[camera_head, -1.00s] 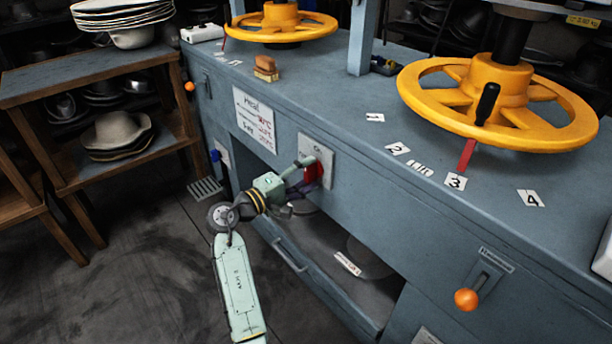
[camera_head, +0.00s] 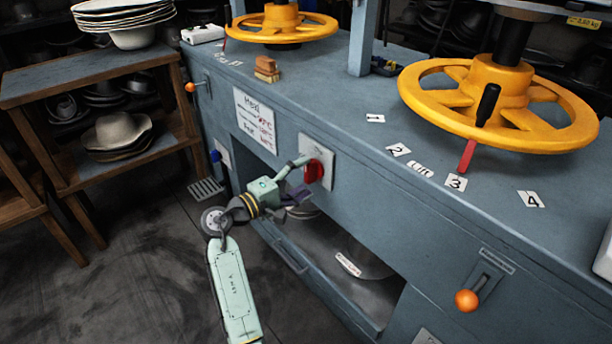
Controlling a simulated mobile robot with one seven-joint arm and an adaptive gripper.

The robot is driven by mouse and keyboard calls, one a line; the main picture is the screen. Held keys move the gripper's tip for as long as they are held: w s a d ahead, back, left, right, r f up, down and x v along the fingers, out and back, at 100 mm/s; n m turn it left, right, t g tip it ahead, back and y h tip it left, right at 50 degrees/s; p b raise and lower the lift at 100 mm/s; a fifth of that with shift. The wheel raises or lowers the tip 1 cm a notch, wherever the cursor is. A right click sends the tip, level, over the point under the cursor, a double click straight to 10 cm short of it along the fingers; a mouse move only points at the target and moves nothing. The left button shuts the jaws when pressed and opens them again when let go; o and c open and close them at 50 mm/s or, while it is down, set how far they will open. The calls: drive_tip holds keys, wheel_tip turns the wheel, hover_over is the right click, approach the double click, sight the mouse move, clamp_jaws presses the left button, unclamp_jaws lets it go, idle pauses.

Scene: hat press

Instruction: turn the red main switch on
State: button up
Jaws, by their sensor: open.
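The red main switch (camera_head: 314,172) is a red knob on a light grey plate (camera_head: 327,151) on the front of the blue bench. Most of its face shows, but its exact turn position is too small to read. My gripper (camera_head: 299,198) is open and empty, its dark and purple fingers just below and left of the knob. The fingers appear apart from the knob. A pale green part of my arm's end reaches up close to the knob's left edge; I cannot tell whether it touches.
An open bay with a shelf (camera_head: 375,297) lies under the switch. An orange ball-ended lever (camera_head: 466,300) sticks out at the lower right. Yellow handwheels (camera_head: 560,100) stand above the bench top. A wooden rack (camera_head: 85,75) with hats is at the left.

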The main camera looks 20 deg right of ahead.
drive_tip(key=v, duration=1)
drive_tip(key=shift+a, duration=0.2)
